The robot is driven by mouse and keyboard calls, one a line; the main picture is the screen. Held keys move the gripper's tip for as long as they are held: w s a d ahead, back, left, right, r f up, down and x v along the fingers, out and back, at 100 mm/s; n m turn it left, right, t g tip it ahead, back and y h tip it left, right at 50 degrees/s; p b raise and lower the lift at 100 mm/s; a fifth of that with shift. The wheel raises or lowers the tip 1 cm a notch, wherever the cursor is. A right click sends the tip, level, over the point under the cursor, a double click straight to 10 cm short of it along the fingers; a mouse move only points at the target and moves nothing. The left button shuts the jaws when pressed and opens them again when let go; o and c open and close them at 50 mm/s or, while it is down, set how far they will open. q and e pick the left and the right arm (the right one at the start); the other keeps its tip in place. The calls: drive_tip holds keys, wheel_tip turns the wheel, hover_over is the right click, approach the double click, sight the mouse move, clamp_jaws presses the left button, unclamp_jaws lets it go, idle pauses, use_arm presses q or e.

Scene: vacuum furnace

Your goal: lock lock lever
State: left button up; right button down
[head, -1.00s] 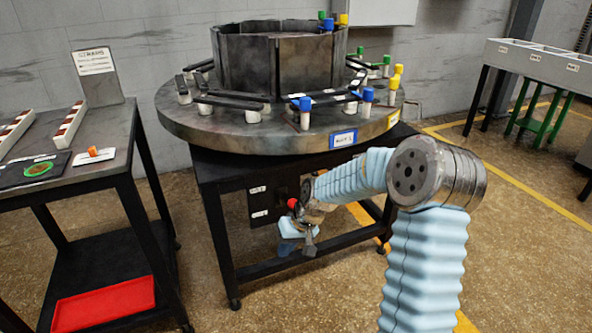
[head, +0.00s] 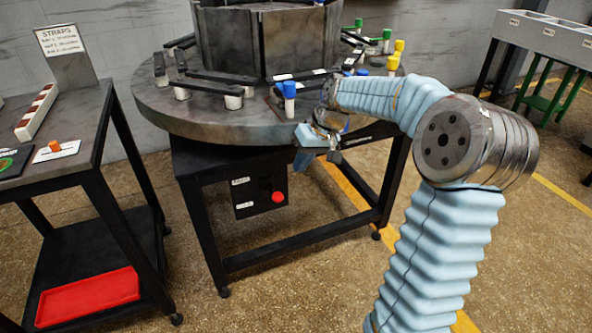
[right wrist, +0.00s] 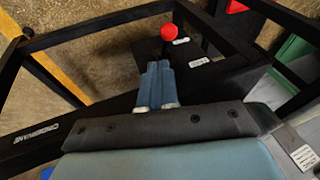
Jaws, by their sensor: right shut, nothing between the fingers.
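The lock lever's red ball knob (head: 278,197) shows on the front of a black box (head: 258,190) under the round turntable. Its stem is hard to make out in the head view. In the right wrist view the red knob (right wrist: 168,32) stands on a short dark stem, beyond the fingertips and apart from them. My right gripper (head: 302,160) is shut and empty. It is by the turntable's front rim, above and a little right of the knob. Its blue fingers also show in the right wrist view (right wrist: 157,70). My left gripper is out of view.
The turntable (head: 200,122) carries dark straps and colour-capped posts, close to my right gripper. Its black stand (head: 300,248) frames the box. A side table (head: 90,120) with a red tray (head: 88,298) below is at left. The floor in front is clear.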

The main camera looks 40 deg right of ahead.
drive_tip(key=x, duration=0.8)
drive_tip(key=shift+a+f, duration=0.15)
drive_tip(key=shift+f, duration=0.2)
use_arm(q)
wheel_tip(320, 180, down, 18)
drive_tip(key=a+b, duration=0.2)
drive_tip(key=b, duration=1.6)
use_arm(e)
drive_tip(key=s+f+t, duration=0.3)
drive_tip(key=f, duration=0.7)
drive_tip(key=shift+s+a+n+h, duration=0.25)
drive_tip(key=shift+a+n+h, duration=0.05)
drive_tip(key=shift+a, duration=0.1)
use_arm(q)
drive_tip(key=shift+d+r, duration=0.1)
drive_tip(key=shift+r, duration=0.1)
use_arm(e)
drive_tip(key=shift+r, duration=0.2)
use_arm(q)
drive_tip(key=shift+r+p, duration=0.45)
drive_tip(key=shift+p, duration=0.05)
use_arm(e)
drive_tip(key=shift+r, duration=0.65)
